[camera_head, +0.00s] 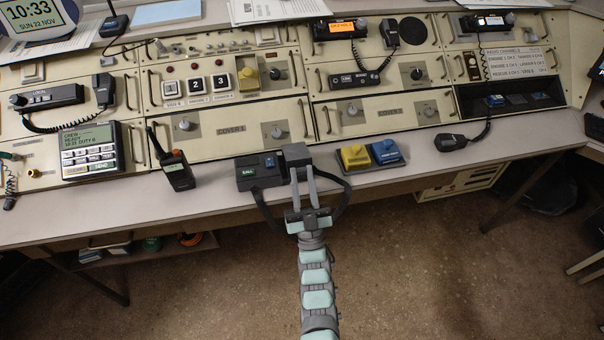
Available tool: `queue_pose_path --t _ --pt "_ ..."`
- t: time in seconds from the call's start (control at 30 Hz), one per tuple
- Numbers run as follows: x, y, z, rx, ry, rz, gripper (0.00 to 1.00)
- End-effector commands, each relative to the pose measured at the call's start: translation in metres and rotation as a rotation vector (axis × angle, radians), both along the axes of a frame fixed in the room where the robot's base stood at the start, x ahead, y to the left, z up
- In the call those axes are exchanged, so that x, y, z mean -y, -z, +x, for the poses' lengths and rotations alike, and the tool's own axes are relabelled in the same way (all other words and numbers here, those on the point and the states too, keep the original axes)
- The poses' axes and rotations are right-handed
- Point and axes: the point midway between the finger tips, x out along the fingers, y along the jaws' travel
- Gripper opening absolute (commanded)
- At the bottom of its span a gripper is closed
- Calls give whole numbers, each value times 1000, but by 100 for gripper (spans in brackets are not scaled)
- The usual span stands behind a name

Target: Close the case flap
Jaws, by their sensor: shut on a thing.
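A dark case (249,183) lies at the front edge of the console desk, with a green CALL label and a blue switch on top. A black strap (345,194) loops out on both sides of my gripper. My gripper (297,167) reaches in from the front, at the right side of the case. Its fingers are shut on a dark grey block-like piece (296,151) at their tips. This piece may be the case flap, but its joint with the case and how far it stands open cannot be told.
A handheld radio (176,168) stands to the left. Yellow (354,156) and blue (385,151) pedal-like buttons sit close on the right, with a black hand microphone (450,141) farther right. The console panels (233,131) rise behind. The desk (100,208) is bare at front left.

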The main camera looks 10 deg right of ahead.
Motion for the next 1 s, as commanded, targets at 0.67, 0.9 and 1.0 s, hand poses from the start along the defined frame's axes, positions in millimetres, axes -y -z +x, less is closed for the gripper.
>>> queue_pose_path --t 0.67,0.9,1.0 --pt "0 31 5 -18 3 -3 0" --pt "0 31 5 -17 2 -2 0" --pt "0 30 5 -17 2 -2 28"
